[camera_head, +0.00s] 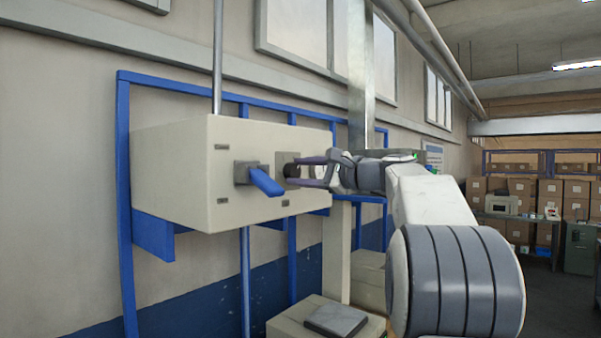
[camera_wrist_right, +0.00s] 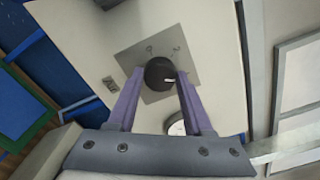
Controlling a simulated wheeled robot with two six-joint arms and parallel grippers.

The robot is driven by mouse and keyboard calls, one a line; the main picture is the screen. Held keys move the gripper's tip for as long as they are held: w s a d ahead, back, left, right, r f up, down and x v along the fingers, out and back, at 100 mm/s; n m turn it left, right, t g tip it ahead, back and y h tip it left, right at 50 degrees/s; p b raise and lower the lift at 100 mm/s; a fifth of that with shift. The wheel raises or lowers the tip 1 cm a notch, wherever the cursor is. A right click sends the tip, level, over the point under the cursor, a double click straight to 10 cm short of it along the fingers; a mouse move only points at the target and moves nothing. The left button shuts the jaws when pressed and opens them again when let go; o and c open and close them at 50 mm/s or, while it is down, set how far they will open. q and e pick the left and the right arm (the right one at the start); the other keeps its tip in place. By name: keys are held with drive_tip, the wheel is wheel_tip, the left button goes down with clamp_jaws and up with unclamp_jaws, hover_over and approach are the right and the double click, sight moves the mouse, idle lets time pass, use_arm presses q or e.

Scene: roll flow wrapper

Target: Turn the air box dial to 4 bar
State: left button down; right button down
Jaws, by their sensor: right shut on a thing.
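The air box (camera_head: 168,178) is a cream box on a blue frame on the wall. Its dial is a round black knob on a grey square plate; in the head view the dial (camera_head: 291,170) is partly hidden by my gripper. My right gripper (camera_head: 303,171) reaches in from the right and is shut on the dial. In the right wrist view the dial (camera_wrist_right: 160,72) sits between the two purple fingertips (camera_wrist_right: 159,77). A light mark shows on the knob; the scale marks are too small to read. My left gripper is not in view.
A blue lever (camera_head: 264,181) sticks out of the box face just left of the dial. A round gauge (camera_wrist_right: 178,127) is partly hidden behind a finger in the wrist view. A vertical metal duct (camera_head: 361,80) runs behind my right arm. Shelves with cartons (camera_head: 572,192) stand far right.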

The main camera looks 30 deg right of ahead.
drive_tip(key=shift+c, duration=1.5)
unclamp_jaws()
drive_tip(key=shift+s+d+f+b, duration=0.15)
drive_tip(key=shift+s+d+b, duration=0.1)
drive_tip(key=shift+s+b, duration=0.2)
drive_tip(key=b+v, duration=0.3)
drive_tip(key=v, duration=0.6)
drive_tip(key=shift+s, duration=0.25)
